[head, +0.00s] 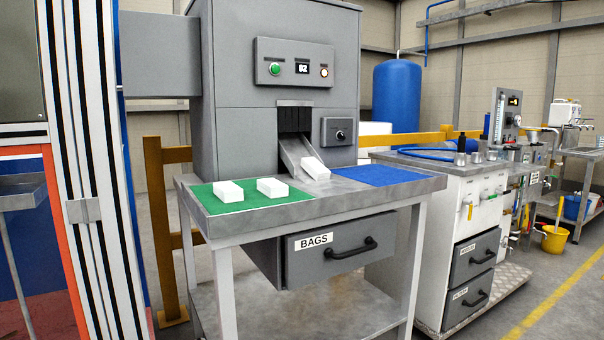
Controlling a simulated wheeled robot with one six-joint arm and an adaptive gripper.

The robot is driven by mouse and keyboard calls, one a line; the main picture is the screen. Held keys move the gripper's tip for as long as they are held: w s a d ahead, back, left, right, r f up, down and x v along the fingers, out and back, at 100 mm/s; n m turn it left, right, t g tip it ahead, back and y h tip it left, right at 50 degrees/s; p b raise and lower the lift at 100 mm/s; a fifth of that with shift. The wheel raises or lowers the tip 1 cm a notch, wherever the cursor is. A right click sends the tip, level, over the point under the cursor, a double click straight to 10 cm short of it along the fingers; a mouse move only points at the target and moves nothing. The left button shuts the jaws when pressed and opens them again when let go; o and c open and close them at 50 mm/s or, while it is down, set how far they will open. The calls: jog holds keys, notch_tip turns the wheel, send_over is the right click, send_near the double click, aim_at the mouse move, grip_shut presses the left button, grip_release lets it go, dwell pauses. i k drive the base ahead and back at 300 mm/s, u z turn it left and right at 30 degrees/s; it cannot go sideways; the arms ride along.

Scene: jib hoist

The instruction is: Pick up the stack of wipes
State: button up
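Three white blocks that look like stacks of wipes show in the head view. One stack (229,191) lies at the left on the green mat (232,204). A second stack (272,187) lies to its right on the same mat. A third stack (315,168) rests tilted at the lower end of the metal chute (296,152), under the grey machine. All three are apart from each other. My gripper is not in view.
The grey machine (228,75) stands behind the metal table (323,196). A blue mat (378,175) on the table's right is empty. A drawer labelled BAGS (345,262) hangs under the table. A white cabinet (480,225) stands to the right, a striped post (80,150) left.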

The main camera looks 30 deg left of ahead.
aim_at(312, 167)
jog(key=u, duration=1.6)
